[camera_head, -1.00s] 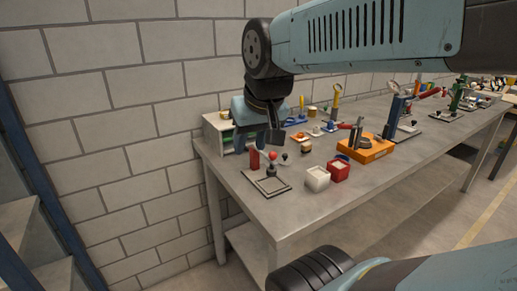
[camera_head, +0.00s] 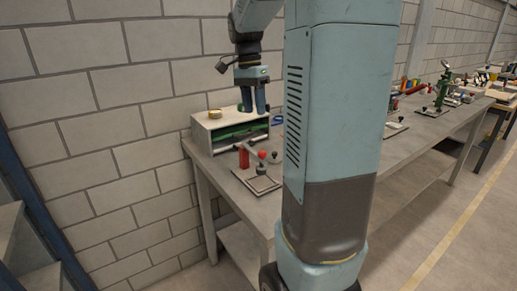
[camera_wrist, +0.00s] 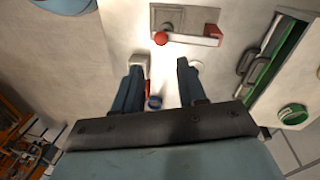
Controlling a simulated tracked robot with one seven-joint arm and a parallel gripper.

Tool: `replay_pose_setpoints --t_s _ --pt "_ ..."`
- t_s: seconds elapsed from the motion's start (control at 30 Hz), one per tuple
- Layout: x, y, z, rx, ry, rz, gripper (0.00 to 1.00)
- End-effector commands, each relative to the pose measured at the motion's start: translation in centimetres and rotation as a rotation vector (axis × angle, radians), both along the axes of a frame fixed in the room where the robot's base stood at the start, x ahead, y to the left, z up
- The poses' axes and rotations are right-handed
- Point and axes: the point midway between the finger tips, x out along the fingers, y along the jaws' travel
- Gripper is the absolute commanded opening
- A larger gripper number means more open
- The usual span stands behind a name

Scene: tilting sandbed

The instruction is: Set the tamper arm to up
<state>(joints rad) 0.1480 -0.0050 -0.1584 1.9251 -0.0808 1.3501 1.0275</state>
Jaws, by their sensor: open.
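A small device with a grey plate (camera_head: 262,182) sits at the near left end of the bench. It has an upright red block (camera_head: 244,158) and a red ball knob (camera_head: 262,155). In the wrist view a pale bar runs from the red ball (camera_wrist: 161,39) to the red block (camera_wrist: 213,33); it may be the tamper arm, but I cannot be sure. My gripper (camera_head: 254,108) points down, open, above and behind the device, in front of the white box. In the wrist view my gripper (camera_wrist: 158,70) has its fingers apart, short of the red ball and not touching it.
A white open-fronted box (camera_head: 230,130) with green contents stands at the bench's back left, with a round gold item (camera_head: 214,113) on top. Its green interior (camera_wrist: 275,72) shows at right in the wrist view. My arm hides the middle of the bench (camera_head: 405,155).

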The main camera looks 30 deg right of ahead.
Motion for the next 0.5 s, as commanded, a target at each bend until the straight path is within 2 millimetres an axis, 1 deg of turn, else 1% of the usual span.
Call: replay_pose_setpoints --t_s 0.1,0.27,0.37,0.5 --pt "0.7 -0.8 -0.4 -0.007 0.025 -0.051 0.41" --pt "0.7 -1.1 -1.1 -0.01 0.034 -0.072 0.41" --pt "0.5 -1.1 -2.2 -0.01 0.034 -0.071 0.41" --pt "0.0 -1.2 -4.5 -0.009 0.035 -0.071 0.41"
